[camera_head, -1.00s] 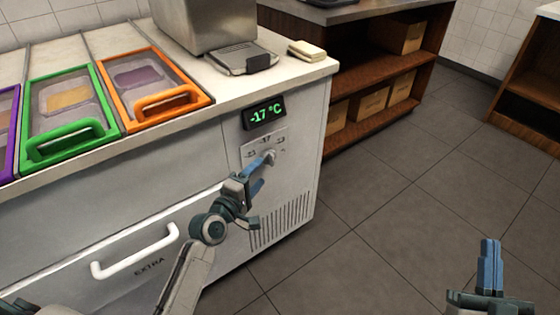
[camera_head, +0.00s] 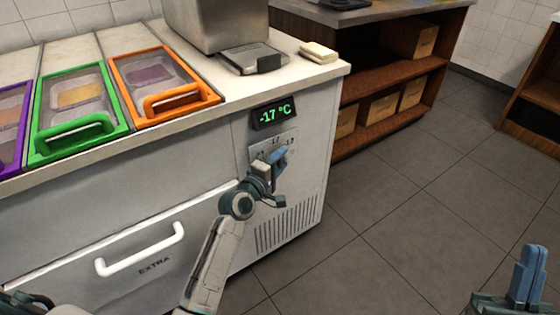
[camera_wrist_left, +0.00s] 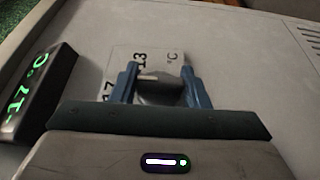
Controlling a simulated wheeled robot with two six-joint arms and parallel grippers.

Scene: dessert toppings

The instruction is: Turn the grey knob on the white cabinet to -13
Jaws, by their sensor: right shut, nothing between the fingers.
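The white cabinet (camera_head: 215,150) carries a dark display (camera_head: 272,115) that reads -17 °C in green. Below it is a pale dial plate (camera_head: 262,148) with number marks. In the left wrist view the grey knob (camera_wrist_left: 163,92) sits before this plate, its light pointer mark towards the left finger. My left gripper (camera_wrist_left: 162,82) has its two blue fingers on either side of the knob. I cannot tell whether they press on it. In the head view my left gripper (camera_head: 274,165) largely hides the knob. My right gripper (camera_head: 527,272) is shut and empty over the floor, lower right.
Topping bins with orange (camera_head: 180,100) and green (camera_head: 85,145) handles are set in the counter top. A white drawer handle (camera_head: 140,250) is left of my left arm. A vent grille (camera_head: 288,228) is below the dial. Open floor (camera_head: 400,220) lies to the right.

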